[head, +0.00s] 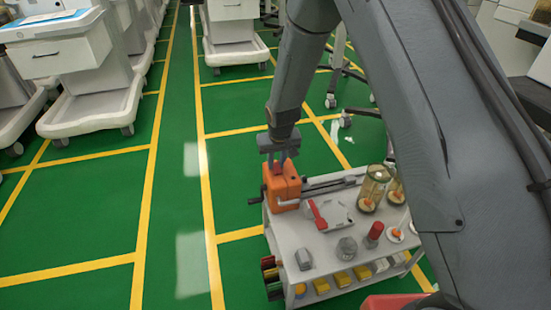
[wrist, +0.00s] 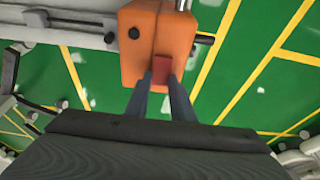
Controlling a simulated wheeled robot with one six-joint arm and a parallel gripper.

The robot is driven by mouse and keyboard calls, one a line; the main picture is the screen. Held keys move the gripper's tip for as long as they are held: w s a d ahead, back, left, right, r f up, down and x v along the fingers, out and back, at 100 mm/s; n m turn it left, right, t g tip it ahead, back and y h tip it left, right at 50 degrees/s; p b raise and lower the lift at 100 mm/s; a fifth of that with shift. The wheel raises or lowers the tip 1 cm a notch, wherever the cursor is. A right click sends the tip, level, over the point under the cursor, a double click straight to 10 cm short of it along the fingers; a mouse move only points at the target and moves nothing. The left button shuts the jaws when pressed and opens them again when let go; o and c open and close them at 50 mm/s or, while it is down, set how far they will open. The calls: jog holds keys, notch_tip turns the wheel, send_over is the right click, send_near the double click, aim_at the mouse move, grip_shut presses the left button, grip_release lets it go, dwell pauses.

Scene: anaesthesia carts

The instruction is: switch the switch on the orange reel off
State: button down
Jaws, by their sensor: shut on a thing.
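The orange reel (head: 283,190) is a boxy orange unit at the far left corner of a grey cart top. It also fills the upper middle of the wrist view (wrist: 145,35). Its switch (wrist: 163,67) is a small red piece on the reel's face in the wrist view. My gripper (head: 281,161) points down onto the reel from above. In the wrist view its two fingers (wrist: 162,84) are close together with the red switch between their tips. The switch is hidden by the gripper in the head view, and its setting cannot be told.
The grey cart top (head: 317,240) also bears a red-handled device (head: 318,215), glass jars (head: 374,188) and a red-capped item (head: 375,232). A dark crank handle (head: 256,200) sticks out left of the reel. Green floor left of the cart is clear; white carts (head: 75,60) stand beyond.

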aim_at(278, 173)
jog(key=shift+s+t, duration=0.1)
jog(key=shift+t, duration=0.2)
jog(key=c, duration=1.5)
grip_release()
jog(key=shift+r, duration=0.1)
jog(key=shift+p+v, duration=0.55)
jog(key=shift+v, duration=3.25)
jog(key=shift+d, duration=0.1)
